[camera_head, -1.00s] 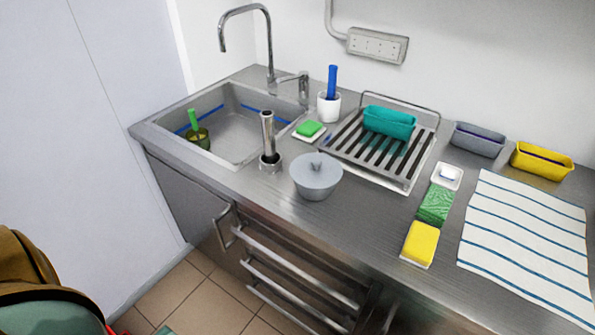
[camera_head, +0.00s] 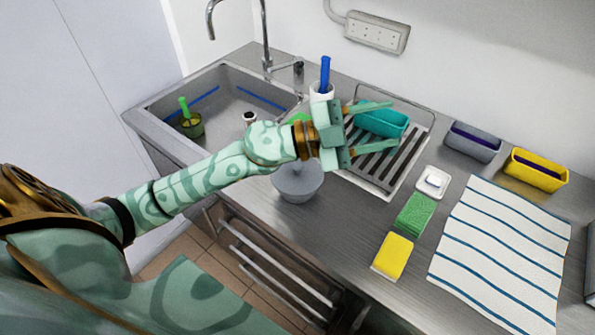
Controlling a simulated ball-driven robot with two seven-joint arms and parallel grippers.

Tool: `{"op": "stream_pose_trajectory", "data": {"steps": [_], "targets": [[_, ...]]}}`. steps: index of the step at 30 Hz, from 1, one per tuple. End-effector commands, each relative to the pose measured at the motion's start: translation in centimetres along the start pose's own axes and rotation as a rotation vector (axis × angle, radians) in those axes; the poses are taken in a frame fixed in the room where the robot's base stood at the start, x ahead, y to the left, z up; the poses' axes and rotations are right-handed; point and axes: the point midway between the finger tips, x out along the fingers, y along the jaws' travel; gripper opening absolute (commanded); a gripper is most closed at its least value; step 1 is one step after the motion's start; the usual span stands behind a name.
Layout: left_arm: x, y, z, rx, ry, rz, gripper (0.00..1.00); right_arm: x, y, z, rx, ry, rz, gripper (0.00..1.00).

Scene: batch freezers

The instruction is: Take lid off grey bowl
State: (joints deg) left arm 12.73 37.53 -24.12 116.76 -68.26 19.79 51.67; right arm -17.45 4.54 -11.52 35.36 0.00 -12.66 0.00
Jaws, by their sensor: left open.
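The grey bowl (camera_head: 298,190) stands on the steel counter in front of the sink and the drying rack. Its grey lid (camera_head: 283,180) is on it, but my left forearm and wrist hide most of the lid and its knob. My left gripper (camera_head: 376,127) is open and empty. It is to the right of and beyond the bowl in the picture, its fingers pointing right over the drying rack, in front of the teal container. I cannot tell how high it is above the rack. My right gripper is not in view.
The drying rack (camera_head: 379,174) holds a teal container (camera_head: 384,121). A blue-handled item (camera_head: 325,74) stands in a white cup behind my gripper. A green sponge (camera_head: 414,215), a yellow sponge (camera_head: 393,256) and a striped towel (camera_head: 500,255) lie to the right. The sink (camera_head: 225,108) is at left.

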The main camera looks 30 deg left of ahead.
Motion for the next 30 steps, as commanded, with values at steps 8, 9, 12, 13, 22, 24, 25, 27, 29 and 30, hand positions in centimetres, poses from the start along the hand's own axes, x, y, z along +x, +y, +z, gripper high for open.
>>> {"op": "stream_pose_trajectory", "data": {"steps": [8,9,12,13,22,24,25,27,29,30], "targets": [[-8.7,-0.3,8.0,-0.19,-0.425,0.865,0.46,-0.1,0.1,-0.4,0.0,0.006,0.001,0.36],[-10.7,-1.4,9.1,-0.244,-0.545,0.916,0.46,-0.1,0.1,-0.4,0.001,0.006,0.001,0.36],[-15.0,-4.3,10.6,-0.373,-0.808,0.966,0.46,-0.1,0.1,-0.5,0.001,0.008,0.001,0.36],[-16.0,-5.1,10.8,-0.406,-0.871,0.967,0.46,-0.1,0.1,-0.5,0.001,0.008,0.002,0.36],[-18.9,-4.8,12.5,-0.536,-1.078,0.955,0.46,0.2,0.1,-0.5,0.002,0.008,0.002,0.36],[-18.6,-3.2,13.4,-0.535,-1.075,0.957,0.46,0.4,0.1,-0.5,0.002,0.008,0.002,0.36],[-18.4,-2.5,13.8,-0.533,-1.074,0.957,0.46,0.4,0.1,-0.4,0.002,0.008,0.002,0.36],[-18.1,-1.1,14.6,-0.534,-1.073,0.956,0.46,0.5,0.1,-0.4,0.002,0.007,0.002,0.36],[-17.9,0.0,15.2,-0.533,-1.074,0.956,0.46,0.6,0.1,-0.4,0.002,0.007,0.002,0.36],[-17.8,0.6,15.6,-0.532,-1.073,0.955,0.46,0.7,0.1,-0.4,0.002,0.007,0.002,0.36]]}}
